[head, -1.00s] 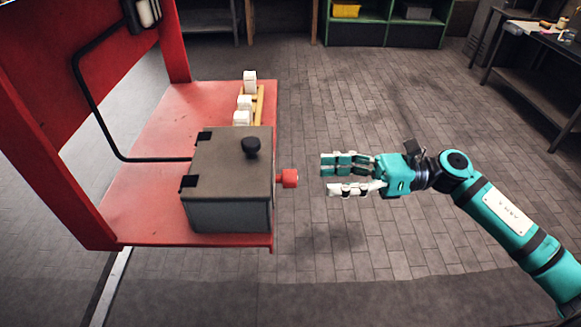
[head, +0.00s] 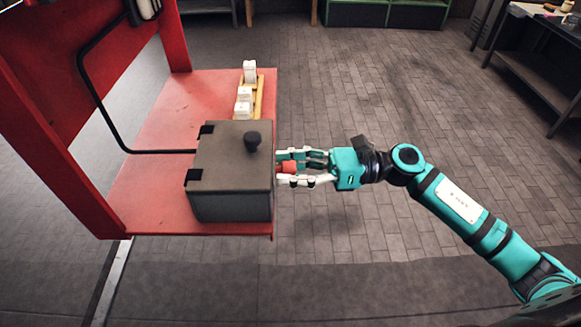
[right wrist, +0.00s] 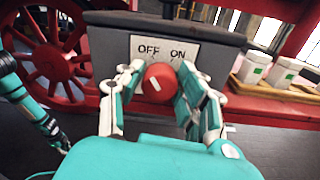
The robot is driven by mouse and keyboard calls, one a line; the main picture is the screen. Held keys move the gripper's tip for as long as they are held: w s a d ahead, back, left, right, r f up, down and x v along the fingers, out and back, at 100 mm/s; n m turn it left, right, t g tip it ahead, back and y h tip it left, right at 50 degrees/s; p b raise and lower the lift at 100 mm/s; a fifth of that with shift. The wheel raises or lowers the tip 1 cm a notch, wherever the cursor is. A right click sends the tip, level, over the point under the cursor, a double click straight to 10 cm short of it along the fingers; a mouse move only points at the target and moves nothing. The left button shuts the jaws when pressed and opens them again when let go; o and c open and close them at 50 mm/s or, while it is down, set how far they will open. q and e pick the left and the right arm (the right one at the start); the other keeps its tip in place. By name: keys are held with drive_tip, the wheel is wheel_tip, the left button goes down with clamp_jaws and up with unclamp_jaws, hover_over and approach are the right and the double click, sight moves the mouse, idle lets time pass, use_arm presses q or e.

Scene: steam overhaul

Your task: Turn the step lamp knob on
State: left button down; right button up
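The step lamp knob (head: 288,167) is a round red knob on the right side of the dark grey box. In the right wrist view the knob (right wrist: 160,83) sits below a white OFF/ON label (right wrist: 165,50). Its short white mark leans to the upper left, towards OFF. My right gripper (head: 288,168) has its fingers on either side of the knob. Their spacing looks as wide as before, so it appears open around the knob; contact is unclear. My left gripper (right wrist: 52,132) seems to show at the left edge of the right wrist view, its fingers unclear.
The grey box (head: 232,170) stands on a red shelf (head: 160,222) and has a black knob (head: 253,141) on top. White containers (head: 245,95) stand in a wooden tray (head: 260,98) behind it. The floor right of the shelf is clear. A dark table (head: 530,70) stands far right.

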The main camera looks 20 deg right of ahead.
clamp_jaws()
drive_tip(key=shift+m, duration=1.2)
drive_tip(key=m, duration=0.2)
drive_tip(key=shift+m, duration=0.3)
drive_tip(key=m+p, duration=0.1)
drive_tip(key=m, duration=0.3)
drive_tip(key=shift+r+m, duration=0.1)
drive_tip(key=shift+m, duration=0.2)
drive_tip(key=shift+m+p, duration=0.8)
drive_tip(key=shift+m, duration=1.5)
drive_tip(key=shift+t, duration=0.3)
